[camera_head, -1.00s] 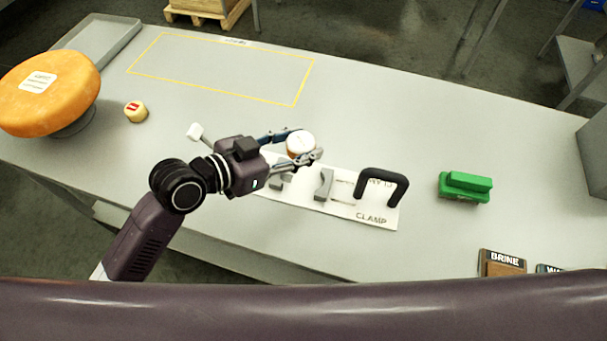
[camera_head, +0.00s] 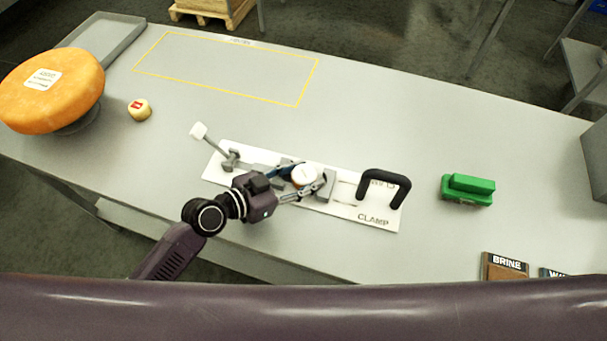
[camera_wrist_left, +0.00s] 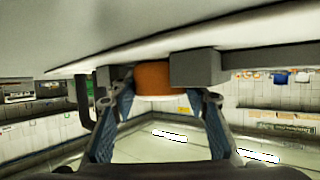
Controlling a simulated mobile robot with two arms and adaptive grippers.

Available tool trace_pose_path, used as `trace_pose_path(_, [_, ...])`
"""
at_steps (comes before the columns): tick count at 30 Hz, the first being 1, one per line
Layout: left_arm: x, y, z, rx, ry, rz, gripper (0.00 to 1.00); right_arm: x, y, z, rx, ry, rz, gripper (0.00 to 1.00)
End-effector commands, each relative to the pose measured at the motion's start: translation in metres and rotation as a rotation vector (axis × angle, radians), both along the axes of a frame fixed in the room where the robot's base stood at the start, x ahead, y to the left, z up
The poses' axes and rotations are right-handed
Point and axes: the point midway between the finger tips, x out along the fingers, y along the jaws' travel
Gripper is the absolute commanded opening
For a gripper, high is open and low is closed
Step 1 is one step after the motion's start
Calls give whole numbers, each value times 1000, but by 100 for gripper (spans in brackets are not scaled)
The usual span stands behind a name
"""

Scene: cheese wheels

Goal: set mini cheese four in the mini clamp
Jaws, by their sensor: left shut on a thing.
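My left gripper (camera_head: 300,182) is shut on a small orange cheese with a white top (camera_head: 304,174). The cheese is over the white board of the mini clamp (camera_head: 345,210), just left of a grey clamp block (camera_head: 326,184). The left wrist view appears upside down; there the orange cheese (camera_wrist_left: 155,79) sits between the two fingers (camera_wrist_left: 158,105), close beside a grey block (camera_wrist_left: 196,67). I cannot tell whether it touches the block or the board. The clamp's white-tipped lever (camera_head: 199,130) sticks out at its left end. My right gripper is out of view.
A black arched handle (camera_head: 384,184) stands at the clamp's right end. A green block (camera_head: 467,188) lies farther right. A small red-labelled cheese (camera_head: 139,110) and a big orange wheel (camera_head: 50,88) stand left. The yellow-outlined area (camera_head: 298,104) behind is empty.

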Motion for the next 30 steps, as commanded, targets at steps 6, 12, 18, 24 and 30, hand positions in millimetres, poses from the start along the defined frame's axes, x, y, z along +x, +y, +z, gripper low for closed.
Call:
trace_pose_path(6, [0, 0, -2, -1, -1, 0, 45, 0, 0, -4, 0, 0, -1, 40])
trace_pose_path(12, [0, 0, -2, 0, 0, 0, 49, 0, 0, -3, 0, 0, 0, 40])
trace_pose_path(18, [0, 0, 3, 0, 0, 0, 49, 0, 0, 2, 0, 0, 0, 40])
trace_pose_path(24, [-20, 25, 11, 5, -3, -3, 49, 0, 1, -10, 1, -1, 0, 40])
trace_pose_path(30, [-43, 56, 24, 7, 0, -3, 49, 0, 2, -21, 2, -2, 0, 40])
